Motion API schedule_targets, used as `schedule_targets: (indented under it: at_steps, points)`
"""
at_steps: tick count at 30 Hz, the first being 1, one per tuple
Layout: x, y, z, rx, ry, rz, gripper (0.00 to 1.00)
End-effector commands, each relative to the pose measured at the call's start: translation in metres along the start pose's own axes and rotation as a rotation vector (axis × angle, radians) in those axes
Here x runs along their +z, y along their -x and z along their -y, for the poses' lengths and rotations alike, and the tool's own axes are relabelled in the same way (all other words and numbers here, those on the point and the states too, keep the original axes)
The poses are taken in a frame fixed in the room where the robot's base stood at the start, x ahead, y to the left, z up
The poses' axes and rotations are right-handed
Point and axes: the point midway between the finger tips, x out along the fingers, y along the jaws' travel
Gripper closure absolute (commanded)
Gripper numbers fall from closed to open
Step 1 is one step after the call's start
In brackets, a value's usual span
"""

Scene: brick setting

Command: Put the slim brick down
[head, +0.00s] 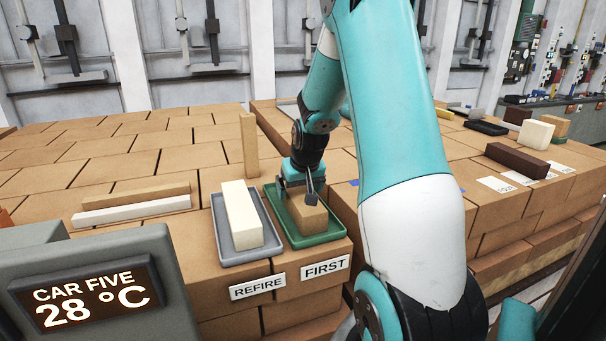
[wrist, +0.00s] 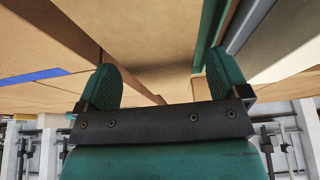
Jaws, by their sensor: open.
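My gripper (head: 300,190) is open and low over the green tray (head: 322,238) labelled FIRST. A tan brick (head: 309,216) lies in that tray, right at the gripper; the gripper hides its far part. In the wrist view, the two green fingers (wrist: 163,80) are spread apart, with a tan brick face (wrist: 150,30) close in front of them; I cannot tell whether they touch it. A slim tan brick (head: 249,145) stands upright behind the trays, left of my gripper.
A grey tray (head: 262,257) labelled REFIRE holds a cream brick (head: 241,215), just left of the green tray. Long thin tan and white bricks (head: 132,209) lie farther left. A dark brown brick (head: 517,160) and a cream block (head: 535,138) lie at right. The back left is clear.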

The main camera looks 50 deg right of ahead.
Motion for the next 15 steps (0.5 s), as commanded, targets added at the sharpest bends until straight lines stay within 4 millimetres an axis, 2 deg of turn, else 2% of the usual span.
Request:
schedule_targets:
  at_steps: [3,9,15]
  points:
    - [0.0,0.027,0.0,0.001,0.0,-0.007,0.07]
    - [0.0,0.067,0.0,0.001,-0.001,-0.005,0.07]
    - [0.0,0.086,0.0,0.0,-0.001,0.0,0.07]
